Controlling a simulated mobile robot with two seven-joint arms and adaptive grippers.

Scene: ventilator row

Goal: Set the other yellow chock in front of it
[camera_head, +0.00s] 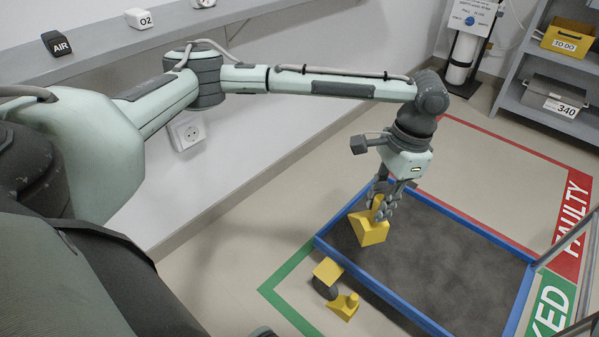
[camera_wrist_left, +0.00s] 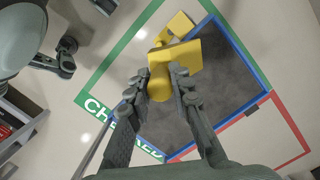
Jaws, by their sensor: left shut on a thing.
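My left gripper (camera_head: 383,202) is shut on a yellow chock (camera_head: 370,231) by its upright grip. It holds the chock over the left part of a blue-edged dark mat (camera_head: 450,257). In the left wrist view the held chock (camera_wrist_left: 182,58) is between the fingers (camera_wrist_left: 161,88). I cannot tell whether that chock touches the wheel.
Green floor tape (camera_head: 283,284) runs outside the mat on the left. A red-taped area marked FAULTY (camera_head: 573,222) lies beyond it. A wall shelf (camera_head: 190,27) runs along the back left. A grey rack (camera_head: 540,85) with bins stands at the upper right.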

